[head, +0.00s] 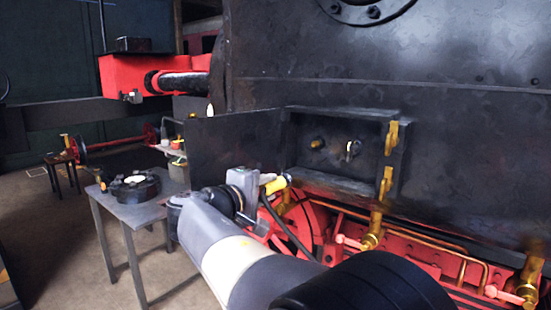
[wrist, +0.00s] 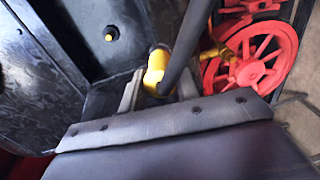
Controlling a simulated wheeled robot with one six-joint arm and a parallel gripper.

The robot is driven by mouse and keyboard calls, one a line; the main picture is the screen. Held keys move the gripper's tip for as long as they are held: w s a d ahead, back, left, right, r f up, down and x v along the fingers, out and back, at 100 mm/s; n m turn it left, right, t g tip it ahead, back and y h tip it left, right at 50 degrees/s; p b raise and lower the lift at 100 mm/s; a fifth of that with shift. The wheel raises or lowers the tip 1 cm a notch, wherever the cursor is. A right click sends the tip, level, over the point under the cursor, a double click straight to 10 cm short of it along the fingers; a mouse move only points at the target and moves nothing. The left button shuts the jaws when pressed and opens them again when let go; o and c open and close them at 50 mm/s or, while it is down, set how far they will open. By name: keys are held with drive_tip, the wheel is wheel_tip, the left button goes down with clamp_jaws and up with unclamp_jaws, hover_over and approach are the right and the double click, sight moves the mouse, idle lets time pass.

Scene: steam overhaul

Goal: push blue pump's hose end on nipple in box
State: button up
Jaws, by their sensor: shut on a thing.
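My gripper (head: 262,187) is shut on the yellow hose end (head: 276,185), in front of and below the open box (head: 340,178) in the black engine side. The black hose (head: 287,228) hangs down from it. In the wrist view, the yellow hose end (wrist: 154,76) sits between my fingers (wrist: 158,92), with the hose (wrist: 187,45) running up past them. A brass nipple (wrist: 110,33) shows in the box, apart from the hose end. In the head view, two fittings (head: 317,143) (head: 352,149) stand on the box's back wall. I cannot make out a blue pump.
The box's open door (head: 236,140) stands to its left. Brass valves (head: 391,138) line its right edge. Red wheels (head: 305,222) and copper pipes (head: 450,245) lie below. A grey table (head: 135,212) holding a dark round part (head: 136,186) stands at left.

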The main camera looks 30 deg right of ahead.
wheel_tip(320, 180, up, 7)
drive_tip(key=s+h, duration=0.2)
drive_tip(key=s, duration=0.1)
drive_tip(key=shift+m, duration=0.3)
drive_tip(key=shift+p+x, duration=0.75)
drive_tip(key=shift+x, duration=2)
drive_tip(key=shift+d, duration=0.45)
drive_tip(key=shift+x, duration=0.85)
drive_tip(key=shift+w, duration=0.1)
drive_tip(key=shift+d, duration=0.35)
